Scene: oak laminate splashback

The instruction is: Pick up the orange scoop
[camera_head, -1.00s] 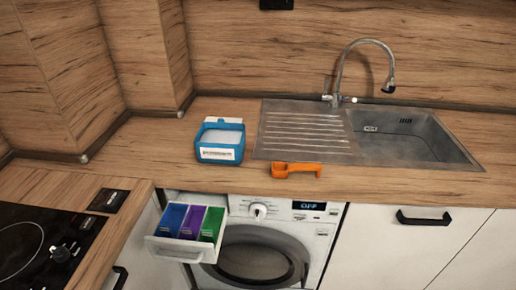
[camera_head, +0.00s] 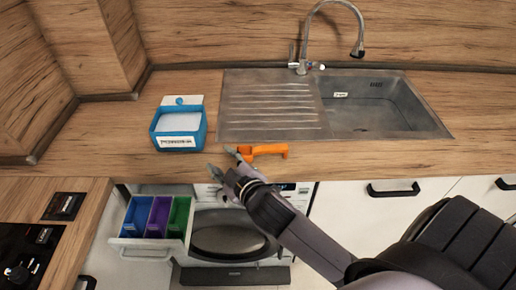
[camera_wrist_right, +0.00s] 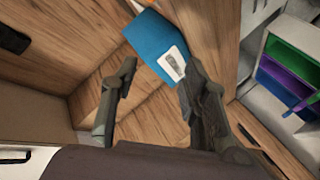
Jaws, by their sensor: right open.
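The orange scoop (camera_head: 268,150) lies on the wooden counter near its front edge, just in front of the sink's ribbed drainer. Its left end is close to the gripper in the picture and may be partly covered by it. My right gripper (camera_head: 221,161) is open and empty at the counter's front edge, left of and slightly nearer than the scoop. In the right wrist view its two fingers (camera_wrist_right: 160,72) stand apart with nothing between them, and the scoop does not show there. My left gripper is not in view.
A blue box (camera_head: 180,142) of white powder stands left of the scoop; it also shows in the wrist view (camera_wrist_right: 152,36). The washing machine's detergent drawer (camera_head: 152,247) is pulled out below, with blue, purple and green compartments. The metal sink (camera_head: 385,105) lies behind right.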

